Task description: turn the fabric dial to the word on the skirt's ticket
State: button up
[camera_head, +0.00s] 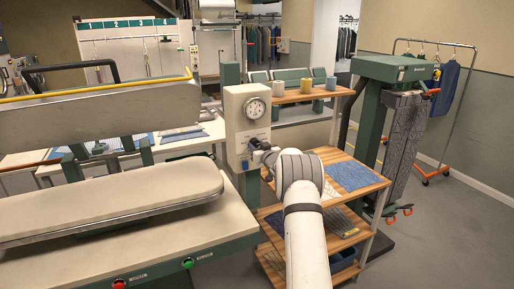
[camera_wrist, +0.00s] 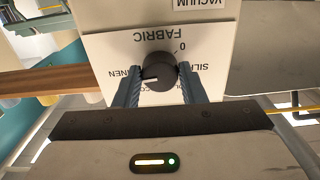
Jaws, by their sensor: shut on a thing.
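The fabric dial (camera_wrist: 160,72) is a black round knob on a white panel, under the printed word FABRIC, which is upside down in the wrist view. Its white mark points to the picture's left, near a partly covered word ending in NEN. Other words around it, one starting SIL, are partly hidden by the fingers. My gripper (camera_wrist: 160,84) is shut on the dial, one finger on each side. In the head view my gripper (camera_head: 262,155) reaches the front of the control box (camera_head: 234,105), below its round gauge. I cannot make out a skirt ticket in either view.
A pressing table with a pale padded board (camera_head: 110,200) stands at left. A wooden shelf unit (camera_head: 335,205) with folded blue cloth stands right of my arm. A green stand (camera_head: 372,125) with a grey patterned cloth hanging and a garment rail (camera_head: 465,95) stand further right. Open floor lies at right.

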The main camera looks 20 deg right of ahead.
jog(key=shift+a, duration=0.1)
jog(key=c, duration=0.4)
jog(key=shift+f+b, duration=0.2)
jog(key=shift+b, duration=0.3)
jog(key=n+b, duration=0.2)
jog(key=b, duration=0.1)
jog(key=shift+f, duration=0.15)
jog(key=n+b, duration=0.3)
jog(key=b, duration=0.2)
jog(key=shift+n, duration=0.3)
jog(key=n+b, duration=0.4)
jog(key=shift+b, duration=0.3)
jog(key=n+b, duration=0.2)
jog(key=n, duration=0.1)
jog(key=n+b, duration=0.2)
jog(key=n, duration=0.1)
jog(key=shift+r+n+b, duration=0.2)
jog(key=shift+n+b, duration=0.1)
jog(key=shift+n, duration=0.1)
jog(key=n+b, duration=0.3)
jog(key=n, duration=0.3)
jog(key=shift+r, duration=0.15)
jog(key=shift+d, duration=0.2)
